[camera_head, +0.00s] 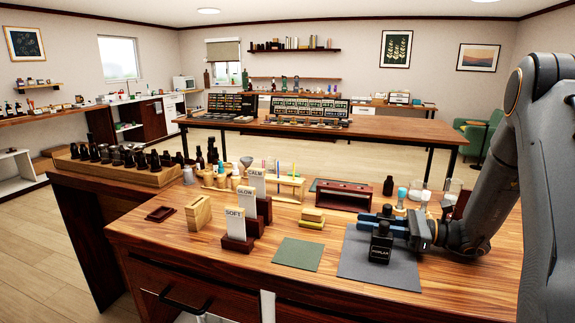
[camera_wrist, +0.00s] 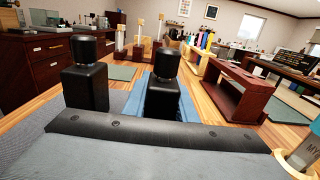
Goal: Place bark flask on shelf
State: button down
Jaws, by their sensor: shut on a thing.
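My gripper (camera_head: 384,219) reaches in from the right, low over the grey mat (camera_head: 372,270), with its blue fingers pointing left. It is shut on a black square flask with a round black cap, seen between the blue fingers in the wrist view (camera_wrist: 163,98). In the head view this flask is mostly hidden by the fingers, and its label is not readable. A second black flask (camera_head: 380,245) with a white label, which seems to read "POPLAR", stands upright on the mat, near side of the fingers; it also shows in the wrist view (camera_wrist: 86,86).
A dark red wooden rack (camera_head: 343,197) stands behind the mat. White- and teal-capped bottles (camera_head: 401,197) stand close behind my gripper. A green mat (camera_head: 298,254) and wooden blocks (camera_head: 311,219) are to the left. Shelves (camera_head: 294,50) hang on the far wall.

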aim_at(381, 216)
jog(key=v, duration=0.3)
jog(key=shift+r+b, duration=0.25)
jog(key=shift+b, duration=0.15)
notch_tip(381, 216, up, 5)
jog(key=shift+a+r+b, duration=0.2)
jog(key=shift+b, duration=0.15)
jog(key=shift+r, duration=0.95)
jog(key=shift+f, duration=0.1)
